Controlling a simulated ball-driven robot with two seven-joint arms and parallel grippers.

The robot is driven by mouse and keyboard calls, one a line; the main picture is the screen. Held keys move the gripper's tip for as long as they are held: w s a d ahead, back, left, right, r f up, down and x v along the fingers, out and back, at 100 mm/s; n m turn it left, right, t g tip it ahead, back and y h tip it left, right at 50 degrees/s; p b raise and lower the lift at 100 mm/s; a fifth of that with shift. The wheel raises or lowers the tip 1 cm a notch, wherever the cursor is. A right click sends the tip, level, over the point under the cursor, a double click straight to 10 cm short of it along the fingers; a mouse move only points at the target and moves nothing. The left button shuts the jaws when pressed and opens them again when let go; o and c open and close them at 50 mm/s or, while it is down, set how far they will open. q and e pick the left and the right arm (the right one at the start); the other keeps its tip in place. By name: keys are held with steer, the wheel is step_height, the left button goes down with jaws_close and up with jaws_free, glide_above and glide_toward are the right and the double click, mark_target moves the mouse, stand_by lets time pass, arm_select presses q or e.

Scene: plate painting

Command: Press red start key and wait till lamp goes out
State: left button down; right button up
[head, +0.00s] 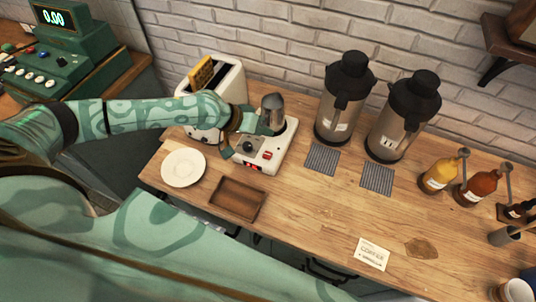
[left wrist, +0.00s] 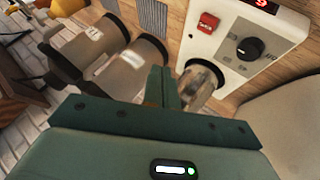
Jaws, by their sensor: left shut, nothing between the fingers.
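A white machine (head: 284,150) stands on the wooden counter, with a dark metal cylinder (head: 273,108) on it. In the left wrist view, its panel (left wrist: 232,68) shows a red start key (left wrist: 207,23), a black dial (left wrist: 249,48) and a lit red display (left wrist: 265,5). The red key also shows small in the head view (head: 267,155). My left gripper (head: 266,129) is shut and empty, above the machine beside the cylinder. Its closed fingers (left wrist: 161,88) appear apart from the key in the wrist view. I cannot make out a separate lamp. My right gripper is not in view.
A white plate (head: 183,168) and a brown tray (head: 237,198) lie in front of the machine. A toaster (head: 228,82) stands behind my left arm. Two dark-topped flasks (head: 345,100) stand right of the machine. Syrup bottles (head: 440,175) stand farther right. The front middle counter is mostly clear.

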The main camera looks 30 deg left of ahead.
arm_select(q)
steer(key=b, duration=0.7)
glide_above(264, 155)
step_height(264, 155, down, 7)
steer(key=shift+s+r, duration=0.1)
steer(key=shift+r, duration=0.1)
steer(key=shift+f, duration=0.75)
steer(key=shift+f, duration=0.15)
stand_by(0.6)
steer(key=shift+f, duration=0.25)
steer(key=shift+f+b, duration=0.35)
steer(key=shift+f, duration=0.1)
stand_by(0.7)
steer(key=shift+r, duration=0.1)
steer(key=shift+r+p, duration=0.8)
steer(key=shift+p, duration=0.15)
